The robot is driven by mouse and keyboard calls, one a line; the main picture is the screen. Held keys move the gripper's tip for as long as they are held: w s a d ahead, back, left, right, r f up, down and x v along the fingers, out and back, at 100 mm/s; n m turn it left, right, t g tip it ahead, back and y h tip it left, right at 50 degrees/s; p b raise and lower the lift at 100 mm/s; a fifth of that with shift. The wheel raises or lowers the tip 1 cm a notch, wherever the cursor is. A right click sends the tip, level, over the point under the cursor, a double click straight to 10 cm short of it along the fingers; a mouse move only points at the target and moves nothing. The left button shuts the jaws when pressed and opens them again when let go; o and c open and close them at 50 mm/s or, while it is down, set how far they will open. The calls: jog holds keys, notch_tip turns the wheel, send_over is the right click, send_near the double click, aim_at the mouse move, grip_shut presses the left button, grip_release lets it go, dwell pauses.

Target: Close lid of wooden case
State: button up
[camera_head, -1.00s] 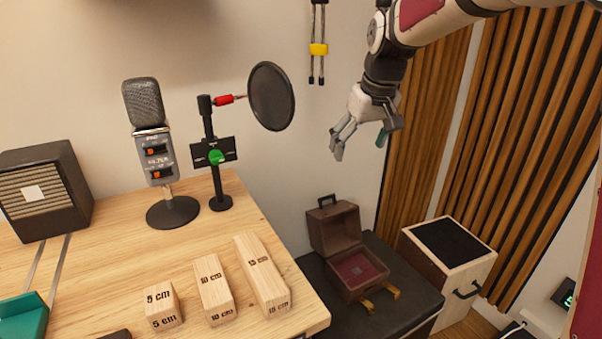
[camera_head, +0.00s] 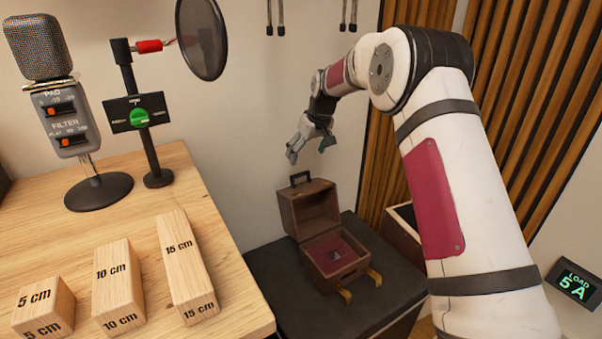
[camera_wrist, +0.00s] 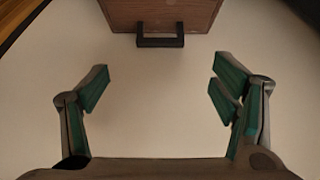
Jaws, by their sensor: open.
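The wooden case (camera_head: 335,258) stands open on a dark padded top, its red-lined inside showing. Its lid (camera_head: 308,208) is raised at the back, with a dark handle (camera_head: 300,179) on its upper edge. Two brass-coloured latches lie at the front of the case. My gripper (camera_head: 306,152) is open and empty, above and just behind the lid near the wall. In the wrist view my gripper (camera_wrist: 158,88) has its green-padded fingers wide apart. The lid (camera_wrist: 165,14) and its handle (camera_wrist: 160,42) show at the top centre of that view, beyond the fingers and apart from them.
The dark padded top (camera_head: 375,290) has free room around the case. A wooden table (camera_head: 130,195) at left holds a microphone (camera_head: 60,100), a pop filter (camera_head: 202,38) and labelled wooden blocks (camera_head: 187,265). A wooden box (camera_head: 402,228) is partly hidden behind my arm.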

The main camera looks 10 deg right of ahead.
jog(key=b, duration=0.2)
send_over(302, 185)
jog(key=f, duration=0.8)
jog(key=shift+w+a+f, duration=0.1)
jog(key=shift+w+f, duration=0.05)
jog(key=shift+w, duration=0.05)
jog(key=c, duration=1.7)
jog(key=shift+s, duration=0.1)
